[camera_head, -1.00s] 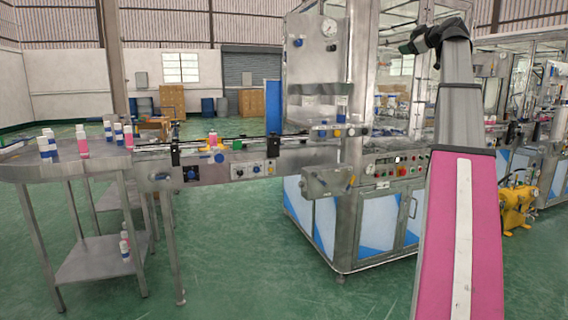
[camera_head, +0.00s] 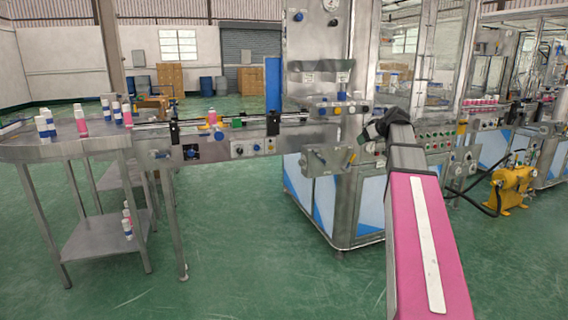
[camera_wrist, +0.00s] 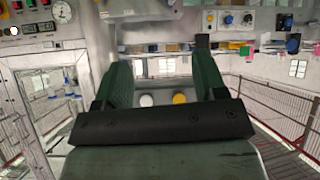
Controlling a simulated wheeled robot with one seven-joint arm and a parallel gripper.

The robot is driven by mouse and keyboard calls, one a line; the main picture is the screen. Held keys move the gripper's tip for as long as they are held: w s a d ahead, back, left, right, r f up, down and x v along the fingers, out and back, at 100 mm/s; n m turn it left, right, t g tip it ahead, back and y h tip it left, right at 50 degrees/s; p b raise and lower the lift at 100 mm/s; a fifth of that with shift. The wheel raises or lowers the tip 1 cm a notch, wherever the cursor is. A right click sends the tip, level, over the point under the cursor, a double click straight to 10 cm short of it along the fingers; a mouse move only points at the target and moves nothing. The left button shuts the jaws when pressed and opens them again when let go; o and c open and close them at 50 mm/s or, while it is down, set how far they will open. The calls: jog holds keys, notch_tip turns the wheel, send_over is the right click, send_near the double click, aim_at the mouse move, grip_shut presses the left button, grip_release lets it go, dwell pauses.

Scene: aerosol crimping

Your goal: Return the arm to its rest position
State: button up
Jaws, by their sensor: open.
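My gripper shows in the wrist view (camera_wrist: 163,85), with its two dark green fingers spread apart and nothing between them. Beyond the fingers are a white and a yellow round knob on a pale machine face, apart from the gripper. In the head view my pink-and-grey arm reaches up from the lower right. Its dark end is in front of the crimping machine's control panel (camera_head: 437,143), and the fingers cannot be made out there.
The crimping machine (camera_head: 375,215) stands behind my arm. A conveyor (camera_head: 225,150) runs left from it to a steel table (camera_head: 20,153) with several bottles. A yellow pump (camera_head: 510,192) stands at the right. The green floor (camera_head: 240,270) in front is clear.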

jog(key=s+a+f+m+g+h, duration=0.15)
jog(key=s+a+f, duration=0.35)
jog(key=f, duration=0.7)
jog(key=s+a+f+m+g, duration=0.2)
jog(key=s+a+f+g, duration=0.15)
jog(key=s+f, duration=0.65)
jog(key=s+a+f+m+g+h, duration=0.15)
jog(key=s+a+f, duration=0.25)
jog(key=f, duration=1)
jog(key=s+a+f+m+g+h, duration=0.1)
jog(key=s+a+f+g, duration=0.1)
jog(key=s+f, duration=0.6)
jog(key=s+g, duration=0.1)
jog(key=s, duration=0.1)
jog(key=shift+s+a+f, duration=0.25)
jog(key=shift+s+f, duration=0.05)
jog(key=shift+s, duration=0.1)
